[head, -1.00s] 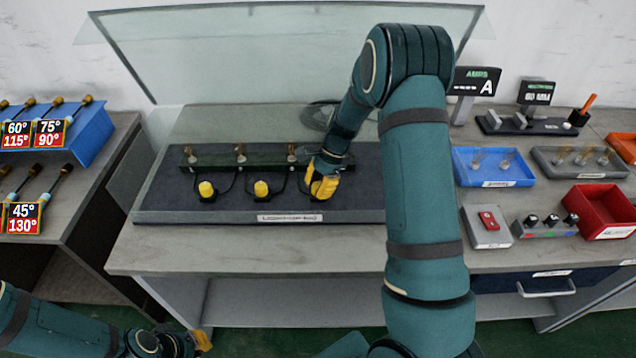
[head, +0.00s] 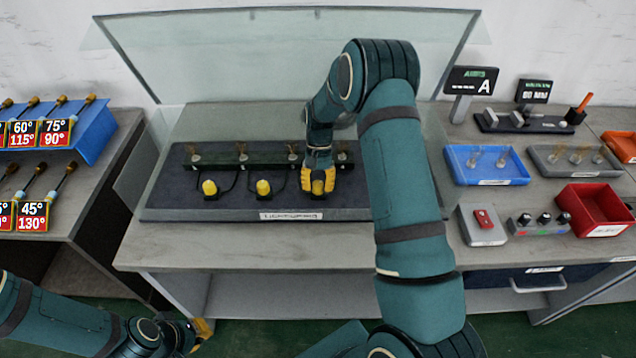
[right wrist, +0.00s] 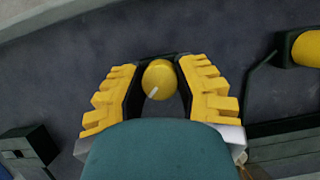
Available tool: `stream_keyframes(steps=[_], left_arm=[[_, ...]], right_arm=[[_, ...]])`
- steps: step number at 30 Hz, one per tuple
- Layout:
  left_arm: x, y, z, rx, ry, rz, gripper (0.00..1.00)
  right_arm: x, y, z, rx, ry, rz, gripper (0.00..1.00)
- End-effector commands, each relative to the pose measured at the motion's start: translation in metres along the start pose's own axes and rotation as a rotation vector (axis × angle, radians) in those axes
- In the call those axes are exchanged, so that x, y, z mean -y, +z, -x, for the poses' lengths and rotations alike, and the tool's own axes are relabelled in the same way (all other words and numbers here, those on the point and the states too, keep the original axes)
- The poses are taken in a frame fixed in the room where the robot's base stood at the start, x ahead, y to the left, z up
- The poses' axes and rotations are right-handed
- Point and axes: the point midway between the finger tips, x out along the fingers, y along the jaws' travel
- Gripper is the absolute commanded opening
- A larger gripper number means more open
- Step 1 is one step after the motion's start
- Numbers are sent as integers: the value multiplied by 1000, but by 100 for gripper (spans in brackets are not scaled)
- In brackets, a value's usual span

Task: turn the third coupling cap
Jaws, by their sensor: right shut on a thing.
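Yellow coupling caps stand in a row on the dark fixture board (head: 240,214): the first cap (head: 209,187) at left and the second cap (head: 263,187) beside it. My right gripper (head: 318,188) points down at the third place and mostly covers the third cap. In the right wrist view the third cap (right wrist: 158,78), round and yellow with a pale index mark, sits between the yellow fingers, which are shut on it. Another yellow cap (right wrist: 308,48) shows at the right edge there. My left gripper (head: 202,330) is low at left, only partly visible and away from the board.
A clear raised guard (head: 290,55) stands behind the board. A rail with brass fittings (head: 242,150) runs along the back. At right are a blue tray (head: 487,180), a grey tray (head: 545,172), a red bin (head: 595,225) and a red-button box (head: 482,232).

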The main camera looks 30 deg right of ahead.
Motion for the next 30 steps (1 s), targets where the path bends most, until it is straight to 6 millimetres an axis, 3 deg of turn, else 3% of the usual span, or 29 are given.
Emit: stream_keyframes(steps=[18,30], left_arm=[[-3,-4,7,-8,-1,2,0],[-3,-4,9,-10,-1,3,0]], right_arm=[[0,2,-4,11,216,522,0],[0,2,-5,13,296,715,0]])
